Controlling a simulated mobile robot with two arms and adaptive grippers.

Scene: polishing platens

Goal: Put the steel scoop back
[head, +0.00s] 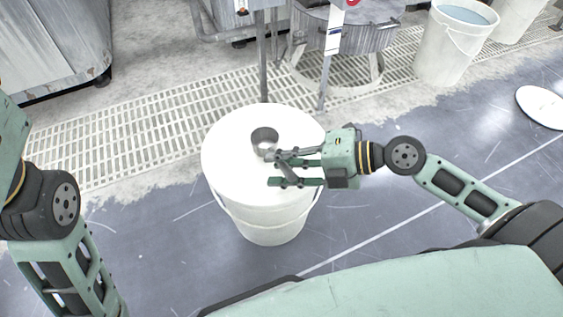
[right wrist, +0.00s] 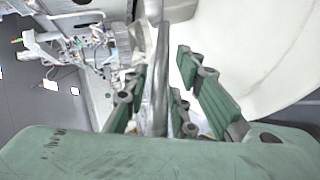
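The steel scoop (head: 264,142) shows its round cup over the white lid (head: 228,158) of a bucket. In the right wrist view its grey handle (right wrist: 157,85) runs lengthwise between the finger pads. My right gripper (head: 277,168) comes in from the right above the lid, next to the cup. Its fingers stand apart, and a gap shows in the right wrist view (right wrist: 165,90) between the handle and the right-hand pad. The fingers partly hide the handle in the head view. The left arm shows at the left edge, with its gripper outside the picture.
The white bucket (head: 262,228) stands on the dark floor. A metal drum (head: 350,38) on legs and a thin post (head: 263,70) are behind it. An open bucket of bluish liquid (head: 445,52) stands back right. A white disc (head: 541,105) lies at far right.

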